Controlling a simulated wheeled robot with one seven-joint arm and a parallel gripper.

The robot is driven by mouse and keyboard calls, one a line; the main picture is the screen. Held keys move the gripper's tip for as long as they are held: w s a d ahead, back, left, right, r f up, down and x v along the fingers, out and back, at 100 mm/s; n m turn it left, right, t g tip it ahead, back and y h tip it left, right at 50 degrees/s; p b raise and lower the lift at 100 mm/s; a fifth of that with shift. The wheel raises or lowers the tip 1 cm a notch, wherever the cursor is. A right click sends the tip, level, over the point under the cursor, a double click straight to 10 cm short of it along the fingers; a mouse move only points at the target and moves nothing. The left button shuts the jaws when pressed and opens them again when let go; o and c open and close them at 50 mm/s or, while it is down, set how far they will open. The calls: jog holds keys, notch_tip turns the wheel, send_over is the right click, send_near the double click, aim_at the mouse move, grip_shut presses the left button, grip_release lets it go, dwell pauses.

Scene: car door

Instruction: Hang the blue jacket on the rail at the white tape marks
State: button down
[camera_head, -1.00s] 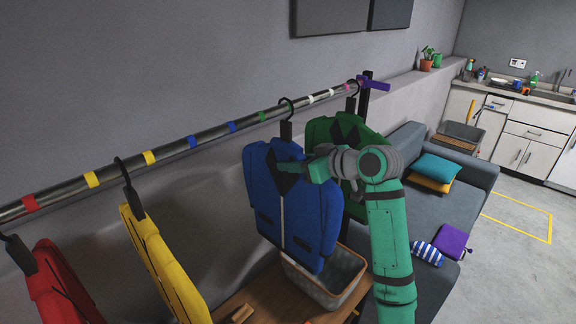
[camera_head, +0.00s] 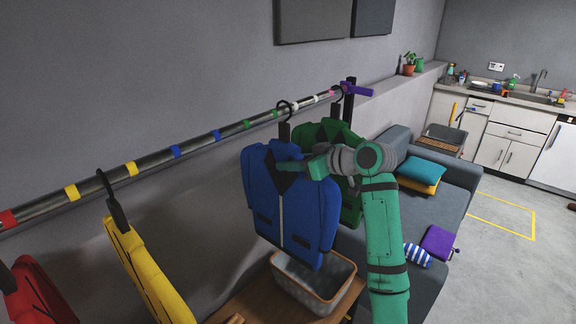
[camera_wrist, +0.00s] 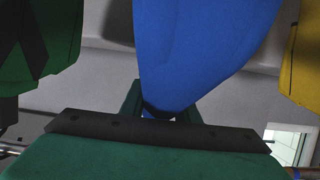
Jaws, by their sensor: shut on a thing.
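The blue jacket (camera_head: 288,205) hangs upright on a dark hanger, its hook (camera_head: 285,107) at the rail (camera_head: 195,144); I cannot tell whether the hook rests on the bar. The hook appears between a green mark and the nearer of two white tape marks (camera_head: 293,106); the other white mark (camera_head: 308,100) is farther right. My gripper (camera_head: 282,165) is shut on the jacket's upper front, near the dark collar. In the wrist view, the blue jacket (camera_wrist: 200,45) fills the middle above my gripper (camera_wrist: 160,110).
The green jacket (camera_head: 347,212) hangs just behind and right of the blue one. Yellow (camera_head: 145,268) and red (camera_head: 38,290) jackets hang at left. A grey basket (camera_head: 315,283) on a wooden bench stands below. A purple clamp (camera_head: 358,89) is near the rail's far end.

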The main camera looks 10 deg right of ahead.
jog(key=w+d, duration=0.4)
jog(key=d, duration=0.2)
jog(key=shift+w+d, duration=0.25)
jog(key=shift+w, duration=0.15)
dwell(0.8)
jog(key=shift+f, duration=0.2)
dwell(0.3)
jog(key=c, duration=1.3)
grip_release()
jog(key=shift+f, duration=0.1)
